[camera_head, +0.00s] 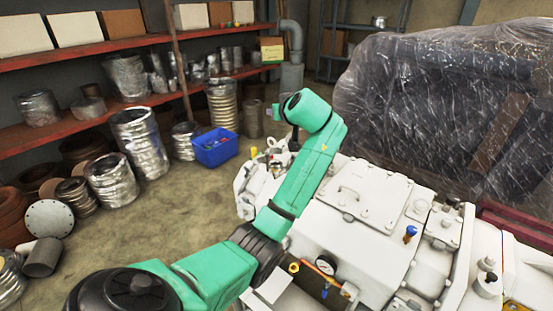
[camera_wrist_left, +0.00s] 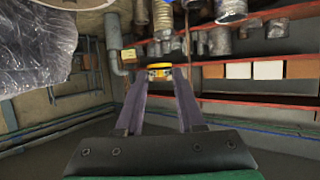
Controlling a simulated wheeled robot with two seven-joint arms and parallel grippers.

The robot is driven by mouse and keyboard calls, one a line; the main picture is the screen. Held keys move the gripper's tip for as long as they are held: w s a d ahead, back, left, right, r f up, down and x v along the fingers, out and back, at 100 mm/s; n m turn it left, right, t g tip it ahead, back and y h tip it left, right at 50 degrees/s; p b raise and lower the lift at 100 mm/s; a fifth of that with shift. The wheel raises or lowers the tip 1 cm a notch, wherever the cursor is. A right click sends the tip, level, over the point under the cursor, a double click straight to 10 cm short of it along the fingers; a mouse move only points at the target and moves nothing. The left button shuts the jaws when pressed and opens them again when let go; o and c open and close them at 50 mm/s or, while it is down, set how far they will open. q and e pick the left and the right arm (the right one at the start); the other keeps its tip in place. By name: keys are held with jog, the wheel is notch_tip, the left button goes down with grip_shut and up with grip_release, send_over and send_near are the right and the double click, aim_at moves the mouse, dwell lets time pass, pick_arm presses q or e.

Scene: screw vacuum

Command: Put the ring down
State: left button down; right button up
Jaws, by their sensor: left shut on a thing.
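My left gripper (camera_wrist_left: 160,82) shows in the left wrist view with its two grey fingers reaching forward. They are shut on a small yellow ring (camera_wrist_left: 159,66) with a dark middle, held at the fingertips. In the head view my teal left arm crosses the white vacuum machine (camera_head: 350,230), and its wrist is raised above the machine's far left end. The left gripper (camera_head: 272,112) is barely visible there, pointing left, and I cannot make out the ring in that view. My right gripper is not in view.
Red shelves (camera_head: 100,48) with metal cans and boxes line the left wall. A blue crate (camera_head: 228,150) stands on the floor. A plastic-wrapped bulk (camera_head: 430,100) stands behind the machine. The machine's top carries a gauge (camera_head: 325,265) and a blue-topped fitting (camera_head: 410,232).

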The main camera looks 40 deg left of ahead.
aim_at(277, 167)
pick_arm(q)
notch_tip(277, 167, down, 18)
jog(key=p, duration=0.3)
jog(key=shift+r, duration=0.15)
jog(key=c, duration=0.5)
grip_release()
jog(key=shift+a, duration=0.1)
jog(key=b+v, duration=0.2)
jog(key=v, duration=1)
jog(key=shift+b, duration=0.35)
